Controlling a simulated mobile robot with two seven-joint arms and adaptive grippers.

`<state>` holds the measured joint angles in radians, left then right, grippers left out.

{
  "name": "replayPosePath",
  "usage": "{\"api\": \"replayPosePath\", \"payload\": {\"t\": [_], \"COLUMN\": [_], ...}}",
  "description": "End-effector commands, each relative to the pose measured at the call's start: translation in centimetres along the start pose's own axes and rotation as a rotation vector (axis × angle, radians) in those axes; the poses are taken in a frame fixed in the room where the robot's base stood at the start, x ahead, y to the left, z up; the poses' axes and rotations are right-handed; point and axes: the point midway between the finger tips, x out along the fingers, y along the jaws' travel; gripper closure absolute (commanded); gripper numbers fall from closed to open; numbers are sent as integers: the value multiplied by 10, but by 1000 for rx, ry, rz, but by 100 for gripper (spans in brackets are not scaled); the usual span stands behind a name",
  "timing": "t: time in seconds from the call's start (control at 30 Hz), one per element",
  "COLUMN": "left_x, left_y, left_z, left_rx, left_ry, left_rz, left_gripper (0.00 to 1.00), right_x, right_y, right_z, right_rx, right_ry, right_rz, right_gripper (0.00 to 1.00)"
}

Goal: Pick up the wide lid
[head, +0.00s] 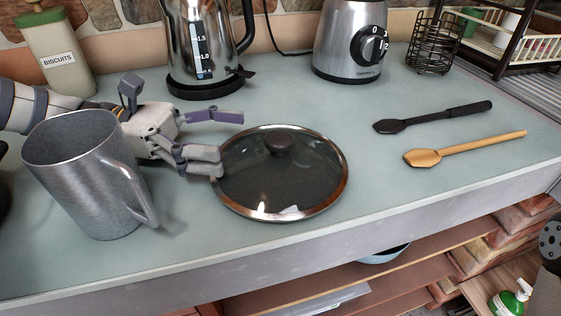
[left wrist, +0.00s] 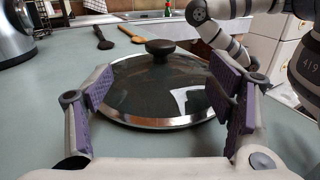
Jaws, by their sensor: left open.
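The wide lid (head: 300,180) is a round dark glass lid with a steel rim and a black knob. It lies flat on the counter, knob up, in the middle of the head view. In the left wrist view the lid (left wrist: 150,92) lies ahead of the palm, partly behind the fingers. My left gripper (head: 230,141) is open and empty, low at the lid's left edge. Its near fingertip overlaps the left rim in the head view; whether it touches cannot be told. Its far fingertip is by the back left rim. My right gripper is not in view.
A metal jug (head: 75,178) stands close in front of my left wrist. A kettle (head: 203,50) and a blender base (head: 350,40) stand behind. A black spatula (head: 430,117) and a wooden spoon (head: 465,147) lie right of the lid. The counter's front edge is near the lid.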

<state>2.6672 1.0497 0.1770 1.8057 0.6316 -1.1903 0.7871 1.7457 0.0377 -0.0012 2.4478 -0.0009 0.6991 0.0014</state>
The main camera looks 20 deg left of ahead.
Motion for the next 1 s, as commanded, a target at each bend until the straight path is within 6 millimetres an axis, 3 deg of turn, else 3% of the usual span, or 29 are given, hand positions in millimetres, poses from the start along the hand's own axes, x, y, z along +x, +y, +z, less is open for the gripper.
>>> {"api": "replayPosePath", "payload": {"t": [0.33,0.63,0.93,1.0], "left_x": [62,70,70,70], "left_y": [-2,-2,-2,-2], "left_z": [-2,5,4,3], "left_rx": [-5,4,4,5], "left_ry": [3,2,3,5], "left_rz": [-5,-3,-3,-3], "left_gripper": [25,27,95,100], "right_x": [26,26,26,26], "right_y": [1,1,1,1], "right_z": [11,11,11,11], "right_rx": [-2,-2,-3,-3], "right_ry": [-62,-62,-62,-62], "right_rz": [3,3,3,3], "right_gripper": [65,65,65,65]}}
